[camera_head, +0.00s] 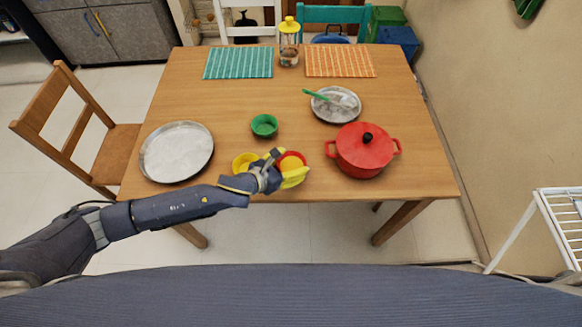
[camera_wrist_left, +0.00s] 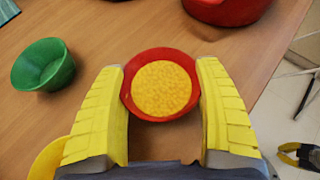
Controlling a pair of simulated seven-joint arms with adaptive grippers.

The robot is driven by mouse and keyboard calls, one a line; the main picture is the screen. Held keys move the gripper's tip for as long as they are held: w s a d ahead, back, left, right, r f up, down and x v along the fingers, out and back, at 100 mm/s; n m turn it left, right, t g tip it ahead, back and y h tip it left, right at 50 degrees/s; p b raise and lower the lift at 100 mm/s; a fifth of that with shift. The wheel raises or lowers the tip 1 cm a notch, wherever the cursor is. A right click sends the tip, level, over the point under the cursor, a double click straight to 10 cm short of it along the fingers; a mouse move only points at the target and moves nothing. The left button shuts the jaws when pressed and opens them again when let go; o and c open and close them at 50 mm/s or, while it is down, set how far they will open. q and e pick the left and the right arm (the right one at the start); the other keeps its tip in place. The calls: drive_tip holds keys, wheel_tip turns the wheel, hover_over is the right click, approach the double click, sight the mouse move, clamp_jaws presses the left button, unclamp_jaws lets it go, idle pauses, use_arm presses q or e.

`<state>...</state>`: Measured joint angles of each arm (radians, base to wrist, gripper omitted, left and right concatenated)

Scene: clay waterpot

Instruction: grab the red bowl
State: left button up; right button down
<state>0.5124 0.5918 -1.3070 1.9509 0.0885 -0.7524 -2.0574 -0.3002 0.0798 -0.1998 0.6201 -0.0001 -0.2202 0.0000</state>
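The red bowl (camera_wrist_left: 127,95) has a yellow-orange inside and is on the wooden table near its front edge. It also shows in the head view (camera_head: 291,158), partly hidden by my left gripper. My left gripper (camera_wrist_left: 163,66) has its two yellow fingers spread, one on each side of the bowl. The fingers are very close to the rim; I cannot tell if they touch it. In the left wrist view, a small dark and yellow part at the lower right looks like my right gripper (camera_wrist_left: 300,155). It is too small and cut off to judge.
A yellow bowl (camera_head: 243,161) is just left of the gripper. A green bowl (camera_head: 264,125) is behind it. A red lidded pot (camera_head: 364,152) stands to the right. A metal plate (camera_head: 177,150) is at left; another plate (camera_head: 347,106) holds a green-handled utensil.

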use_arm(q)
drive_tip(key=shift+c, duration=0.8)
drive_tip(key=shift+r, duration=0.1)
